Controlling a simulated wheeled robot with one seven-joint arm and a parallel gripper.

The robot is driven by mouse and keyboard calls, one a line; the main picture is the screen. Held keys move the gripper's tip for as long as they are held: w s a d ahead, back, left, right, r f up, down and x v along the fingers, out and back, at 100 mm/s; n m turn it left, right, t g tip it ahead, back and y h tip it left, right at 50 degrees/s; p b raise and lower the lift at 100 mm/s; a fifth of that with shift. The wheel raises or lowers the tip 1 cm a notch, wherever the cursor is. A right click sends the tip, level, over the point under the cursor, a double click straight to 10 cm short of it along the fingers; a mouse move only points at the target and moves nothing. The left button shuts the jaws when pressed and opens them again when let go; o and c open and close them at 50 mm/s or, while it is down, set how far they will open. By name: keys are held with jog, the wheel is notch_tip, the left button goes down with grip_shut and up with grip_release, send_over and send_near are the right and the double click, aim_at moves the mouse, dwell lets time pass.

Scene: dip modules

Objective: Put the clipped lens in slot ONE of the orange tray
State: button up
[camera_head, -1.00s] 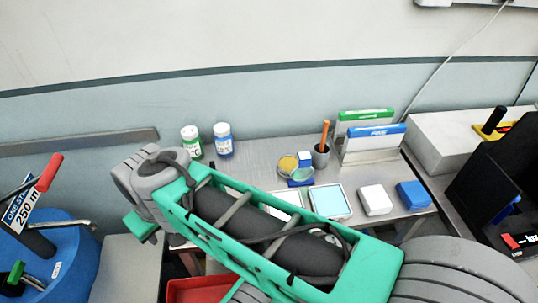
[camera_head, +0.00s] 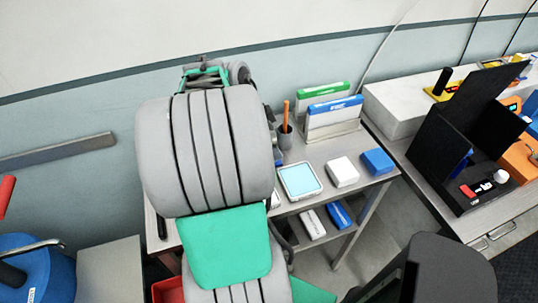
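An orange object (camera_head: 520,158) is partly in view at the right edge, behind black panels. It may be the orange tray, but no slots or labels can be read. My gripper cannot be made out; my grey and green arm links fill the centre and hide the arm's far end.
On the metal table (camera_head: 330,147) stand a pen cup (camera_head: 285,137), a file rack (camera_head: 331,118), a pale blue-topped tray (camera_head: 300,181), a white box (camera_head: 342,172) and a blue box (camera_head: 377,161). Black panels (camera_head: 465,125) stand upright on the right bench. A blue drum (camera_head: 45,270) is at lower left.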

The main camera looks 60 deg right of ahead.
jog(key=shift+x, duration=0.75)
grip_shut()
